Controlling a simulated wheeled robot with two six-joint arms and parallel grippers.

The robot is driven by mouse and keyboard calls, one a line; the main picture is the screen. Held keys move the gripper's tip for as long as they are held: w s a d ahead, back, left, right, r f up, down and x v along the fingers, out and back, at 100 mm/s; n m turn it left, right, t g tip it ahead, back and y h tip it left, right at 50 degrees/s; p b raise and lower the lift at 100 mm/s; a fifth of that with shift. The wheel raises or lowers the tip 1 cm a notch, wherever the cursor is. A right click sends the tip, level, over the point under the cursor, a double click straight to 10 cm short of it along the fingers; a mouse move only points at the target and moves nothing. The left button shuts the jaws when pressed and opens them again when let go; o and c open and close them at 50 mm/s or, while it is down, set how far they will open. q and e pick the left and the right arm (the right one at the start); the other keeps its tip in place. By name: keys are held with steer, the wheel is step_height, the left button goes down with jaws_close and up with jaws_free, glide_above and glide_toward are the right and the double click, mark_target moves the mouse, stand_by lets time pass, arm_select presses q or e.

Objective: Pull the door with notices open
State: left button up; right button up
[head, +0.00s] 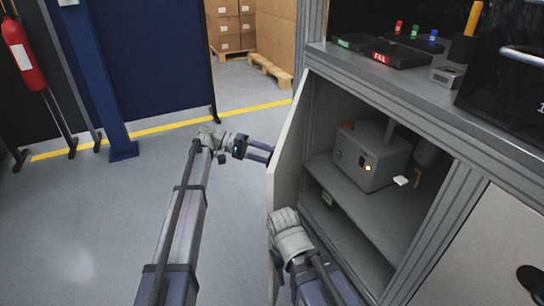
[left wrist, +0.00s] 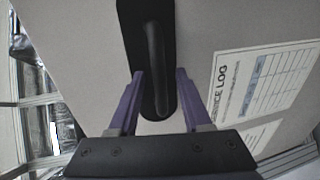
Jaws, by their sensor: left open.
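The door with notices (head: 288,150) stands open, swung out from the grey cabinet, and shows as a narrow pale panel in the head view. Its outer face (left wrist: 80,65) fills much of the left wrist view, with a service log sheet (left wrist: 265,85) and part of a second sheet on it. A black handle (left wrist: 158,45) is on that face. My left gripper (head: 269,153) is at the door's outer side. In the left wrist view its open purple fingers (left wrist: 160,76) are on either side of the handle's end; contact cannot be told. My right gripper is hidden.
Inside the cabinet, a grey box (head: 369,158) with a lit button sits on a shelf. Small trays (head: 397,54) lie on the worktop above. A blue post (head: 97,75) and fire extinguisher (head: 22,55) stand at left. The floor (head: 80,220) left of the arms is clear.

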arm_select(q)
steer(key=p+v, duration=0.1)
steer(key=v, duration=0.5)
steer(key=shift+a, duration=0.35)
steer(key=shift+w, duration=0.15)
steer(key=shift+c, duration=0.4)
